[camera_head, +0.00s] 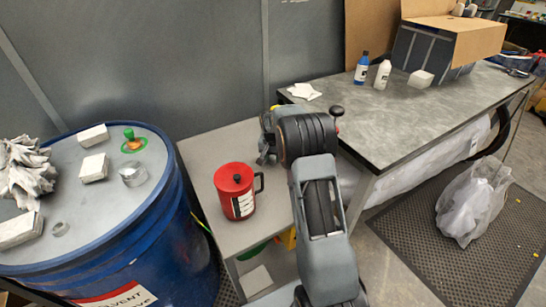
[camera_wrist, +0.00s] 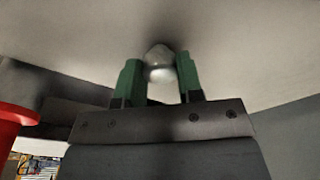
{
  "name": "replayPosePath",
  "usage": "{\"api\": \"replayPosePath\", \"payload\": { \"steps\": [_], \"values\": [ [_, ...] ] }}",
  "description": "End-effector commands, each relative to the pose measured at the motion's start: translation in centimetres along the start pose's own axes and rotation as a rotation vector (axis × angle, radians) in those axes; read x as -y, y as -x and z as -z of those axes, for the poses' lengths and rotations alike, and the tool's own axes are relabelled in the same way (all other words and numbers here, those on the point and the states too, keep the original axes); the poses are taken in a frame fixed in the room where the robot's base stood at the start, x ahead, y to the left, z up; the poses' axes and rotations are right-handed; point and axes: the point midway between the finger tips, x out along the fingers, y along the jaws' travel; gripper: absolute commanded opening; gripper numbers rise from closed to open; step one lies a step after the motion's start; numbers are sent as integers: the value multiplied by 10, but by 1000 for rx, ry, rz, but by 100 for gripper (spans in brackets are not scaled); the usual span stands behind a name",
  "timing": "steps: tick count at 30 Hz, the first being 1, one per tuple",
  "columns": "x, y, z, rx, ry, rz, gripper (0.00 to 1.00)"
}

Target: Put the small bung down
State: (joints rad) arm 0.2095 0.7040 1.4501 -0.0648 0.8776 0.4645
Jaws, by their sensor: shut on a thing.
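The small bung (camera_wrist: 160,56) is a grey, rounded piece between the two green fingertips in the wrist view. My gripper (camera_wrist: 159,78) is shut on it. A pale grey surface lies close beyond the bung, with a dark shadow around it; I cannot tell whether they touch. In the head view my gripper (camera_head: 267,142) is at the back right of a low grey stand (camera_head: 212,150), mostly behind my arm. The bung cannot be made out there.
A red can (camera_head: 236,192) with a black handle stands on the stand and shows at left in the wrist view (camera_wrist: 14,118). A blue drum (camera_head: 170,255) with several items on its lid is at left. A grey workbench (camera_head: 400,125) is at right. The stand's back left is clear.

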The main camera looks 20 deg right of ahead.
Motion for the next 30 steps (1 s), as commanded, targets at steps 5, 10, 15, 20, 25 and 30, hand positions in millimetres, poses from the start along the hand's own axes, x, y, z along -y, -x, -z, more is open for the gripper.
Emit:
{"api": "replayPosePath", "payload": {
  "steps": [5,10,15,20,25,30],
  "values": [
    [0,-1,0,1,0,0,48],
    [0,-1,0,1,0,0,60],
    [0,0,0,1,0,0,60],
    [0,10,1,-1,0,0,60],
    [0,41,1,-4,0,2,60],
    [0,74,1,-2,0,1,60]
  ]
}}
